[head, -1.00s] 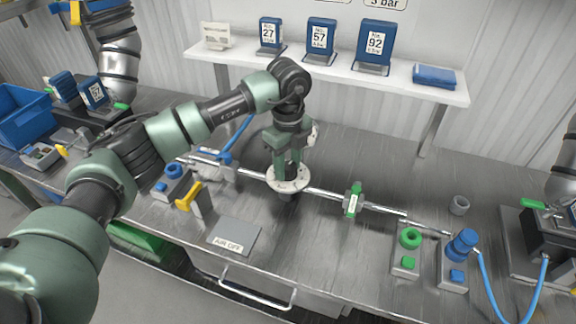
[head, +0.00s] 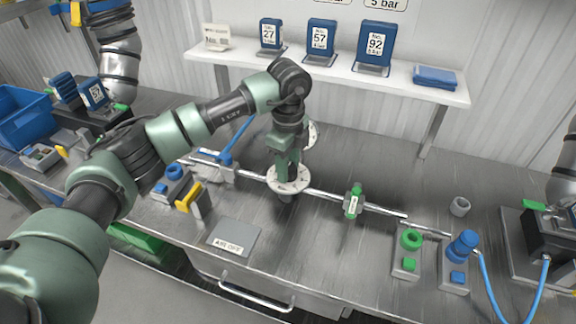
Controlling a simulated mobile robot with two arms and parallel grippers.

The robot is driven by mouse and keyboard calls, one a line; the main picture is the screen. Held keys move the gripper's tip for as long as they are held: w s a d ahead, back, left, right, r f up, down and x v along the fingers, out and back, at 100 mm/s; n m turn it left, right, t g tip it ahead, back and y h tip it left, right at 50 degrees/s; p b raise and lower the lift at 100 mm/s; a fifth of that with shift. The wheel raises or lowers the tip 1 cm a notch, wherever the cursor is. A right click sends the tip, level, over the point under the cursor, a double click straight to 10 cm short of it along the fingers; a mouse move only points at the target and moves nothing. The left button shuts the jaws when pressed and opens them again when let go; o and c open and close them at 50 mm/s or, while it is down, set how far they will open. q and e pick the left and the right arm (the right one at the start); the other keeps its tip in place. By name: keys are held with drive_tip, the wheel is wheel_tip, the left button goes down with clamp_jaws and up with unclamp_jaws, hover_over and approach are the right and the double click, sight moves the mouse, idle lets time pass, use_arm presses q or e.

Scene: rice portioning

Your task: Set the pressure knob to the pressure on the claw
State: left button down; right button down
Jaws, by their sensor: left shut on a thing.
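My left gripper (head: 287,170) comes down from above at the middle of the bench. It is shut on the pressure knob, which is mostly hidden by the fingers. A white round dial (head: 289,188) shows beneath the fingers, on the metal pipe line; its marks are too small to read. The claw with its pressure label cannot be told for sure; a blue block labelled 57 (head: 94,94) stands on a black device at the left, its small print unreadable. My right gripper is not in view.
Blue blocks numbered 27 (head: 270,34), 57 (head: 320,38) and 92 (head: 374,48) stand on the white shelf (head: 400,84). A green-handled valve (head: 355,201) lies right of the dial, a yellow handle (head: 190,199) left. An AIR OFF plate (head: 235,236) lies in front.

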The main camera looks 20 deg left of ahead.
sight(289, 166)
use_arm(q)
drive_tip(key=c, duration=0.9)
unclamp_jaws()
drive_tip(key=shift+r, duration=0.1)
wheel_tip(289, 166, up, 8)
drive_tip(key=shift+f+b, duration=0.15)
drive_tip(key=shift+b, duration=0.75)
drive_tip(key=shift+s+f, duration=0.1)
